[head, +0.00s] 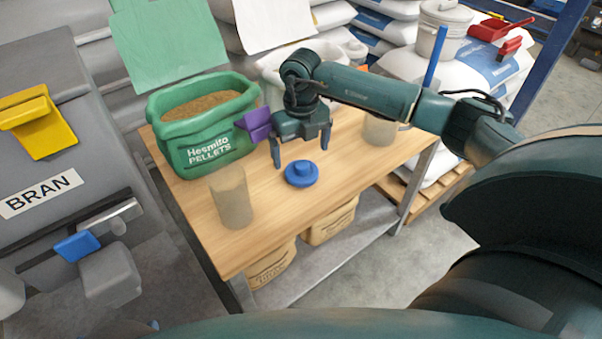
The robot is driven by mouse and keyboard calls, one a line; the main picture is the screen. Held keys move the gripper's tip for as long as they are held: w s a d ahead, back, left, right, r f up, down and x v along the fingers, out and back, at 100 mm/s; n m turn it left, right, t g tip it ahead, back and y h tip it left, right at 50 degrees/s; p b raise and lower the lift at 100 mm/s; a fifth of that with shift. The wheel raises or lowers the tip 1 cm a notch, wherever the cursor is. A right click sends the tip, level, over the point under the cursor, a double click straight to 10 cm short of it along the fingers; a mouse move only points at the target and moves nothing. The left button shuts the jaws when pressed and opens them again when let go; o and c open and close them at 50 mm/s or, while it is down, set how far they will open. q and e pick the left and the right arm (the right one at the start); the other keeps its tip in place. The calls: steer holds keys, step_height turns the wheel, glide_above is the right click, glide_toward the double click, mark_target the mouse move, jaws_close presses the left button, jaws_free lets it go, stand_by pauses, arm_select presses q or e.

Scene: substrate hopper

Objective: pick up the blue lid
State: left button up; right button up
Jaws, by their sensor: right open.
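The blue lid (301,174) lies on the wooden table top in the head view, a round disc with a raised knob in its middle. My right gripper (301,158) is open and points down, just above and behind the lid in the picture. Its two fingers are spread to the left and right, with nothing between them. It appears apart from the lid, but the exact height gap is hard to tell. My left gripper is not in view.
A green pellet sack (203,131) stands left of the gripper, with a purple scoop or clip (255,124) beside it. A clear container (231,196) stands front left of the lid; another (379,130) stands to the right. Bare wooden table (262,222) lies in front.

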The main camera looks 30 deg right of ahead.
mark_target(301, 163)
step_height(301, 163, down, 6)
steer(key=shift+b, duration=0.5)
steer(key=shift+r, duration=0.1)
steer(key=c, duration=1)
